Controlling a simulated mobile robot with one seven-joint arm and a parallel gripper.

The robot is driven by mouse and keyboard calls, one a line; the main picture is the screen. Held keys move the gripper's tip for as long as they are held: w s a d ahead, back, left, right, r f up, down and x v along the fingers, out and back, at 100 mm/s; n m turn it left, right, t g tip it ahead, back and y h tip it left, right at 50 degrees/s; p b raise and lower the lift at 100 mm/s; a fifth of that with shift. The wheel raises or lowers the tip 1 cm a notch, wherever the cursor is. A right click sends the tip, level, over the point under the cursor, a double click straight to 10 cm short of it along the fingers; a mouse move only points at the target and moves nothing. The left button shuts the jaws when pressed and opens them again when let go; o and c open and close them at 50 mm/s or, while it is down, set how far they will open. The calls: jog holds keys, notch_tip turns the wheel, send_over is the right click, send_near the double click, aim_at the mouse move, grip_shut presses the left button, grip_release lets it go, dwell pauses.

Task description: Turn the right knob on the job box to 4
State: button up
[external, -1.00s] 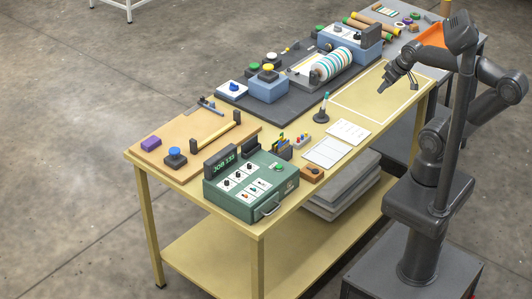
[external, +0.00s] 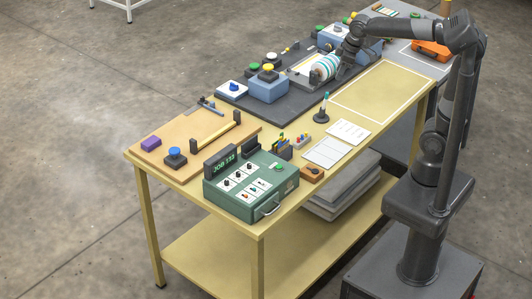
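The green job box (external: 238,205) stands at the near end of the yellow table, with a dark display reading "JOB 133" (external: 222,161) at its back. Its sloped top carries small dark knobs (external: 238,173) on white labels, smaller controls in front of them, and a green button (external: 278,167) at the right. The knob settings are too small to read. My gripper (external: 341,73) is far from the box, over the press area at the back, beside the striped roller (external: 322,68) and partly overlapping it in the view. Its fingers are too small and dark to tell open from shut.
A metal handle (external: 270,208) sticks out from the box front. Close by are a pen holder (external: 285,152), a wooden block (external: 312,174), white sheets (external: 328,152) and an upright pen stand (external: 321,115). The outlined table area (external: 385,88) is clear.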

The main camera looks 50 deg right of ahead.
jog(key=w+a+n+g, duration=0.1)
jog(key=w+a+n, duration=0.2)
jog(key=w+a, duration=0.45)
jog(key=n+g, duration=0.2)
jog(key=n, duration=0.7)
send_over(249, 164)
notch_tip(249, 164, down, 14)
jog(key=shift+h, duration=0.4)
notch_tip(249, 164, down, 10)
jog(key=shift+s+f, duration=0.1)
jog(key=shift+c, duration=0.3)
grip_shut()
